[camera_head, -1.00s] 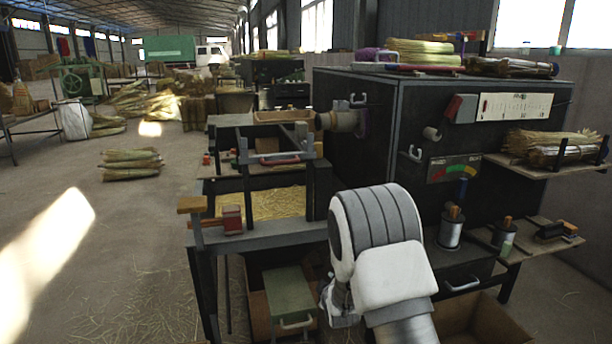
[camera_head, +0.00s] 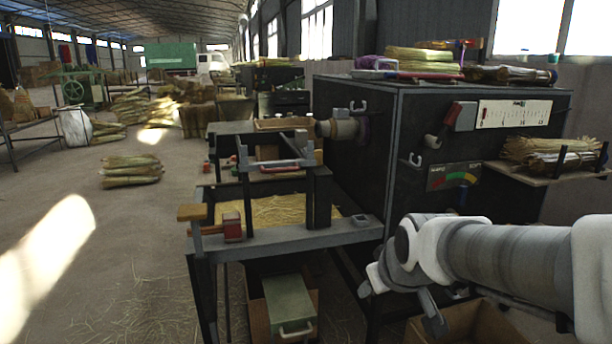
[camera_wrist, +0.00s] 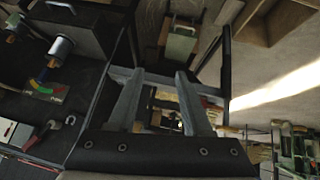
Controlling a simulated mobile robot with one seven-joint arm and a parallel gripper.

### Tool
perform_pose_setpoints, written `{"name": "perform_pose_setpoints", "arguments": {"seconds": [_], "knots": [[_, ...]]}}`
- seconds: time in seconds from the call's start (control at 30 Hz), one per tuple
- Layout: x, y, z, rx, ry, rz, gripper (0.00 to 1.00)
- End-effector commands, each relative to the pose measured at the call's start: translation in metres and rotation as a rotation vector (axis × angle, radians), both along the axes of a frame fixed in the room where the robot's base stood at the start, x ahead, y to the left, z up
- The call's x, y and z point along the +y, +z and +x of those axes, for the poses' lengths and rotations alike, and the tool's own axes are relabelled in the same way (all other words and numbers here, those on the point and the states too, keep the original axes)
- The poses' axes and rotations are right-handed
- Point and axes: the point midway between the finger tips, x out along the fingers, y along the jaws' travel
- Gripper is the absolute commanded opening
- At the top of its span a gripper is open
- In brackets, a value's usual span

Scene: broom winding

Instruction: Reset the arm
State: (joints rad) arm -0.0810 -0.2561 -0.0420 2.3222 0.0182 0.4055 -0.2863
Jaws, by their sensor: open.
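My gripper (camera_head: 400,302) is in the lower right of the head view, in front of the dark machine (camera_head: 352,150). My white arm reaches in from the right edge and covers part of the machine's lower front. In the wrist view my gripper (camera_wrist: 157,82) shows two grey fingers spread apart, with nothing held between them. The picture there is turned, with the machine's front on the left and floor on the upper right.
A bench with a straw tray (camera_head: 278,209) and a red-handled clamp stands left of the arm. A green box (camera_head: 289,302) sits below it. A side shelf (camera_head: 530,172) holds a straw bundle at right. The floor at left (camera_head: 120,235) is mostly clear.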

Motion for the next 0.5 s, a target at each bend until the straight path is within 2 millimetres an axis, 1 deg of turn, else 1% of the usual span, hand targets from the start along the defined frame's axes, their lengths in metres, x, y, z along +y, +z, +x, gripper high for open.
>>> {"name": "perform_pose_setpoints", "arguments": {"seconds": [0.03, 0.2, 0.3, 0.5], "knots": [[-0.002, 0.007, -0.018, 0.010, -0.025, 0.016, 0.50], [-0.009, 0.016, -0.079, 0.077, -0.116, 0.068, 0.50], [-0.013, 0.017, -0.111, 0.112, -0.167, 0.092, 0.50], [-0.017, 0.014, -0.167, 0.171, -0.261, 0.125, 0.50]]}}
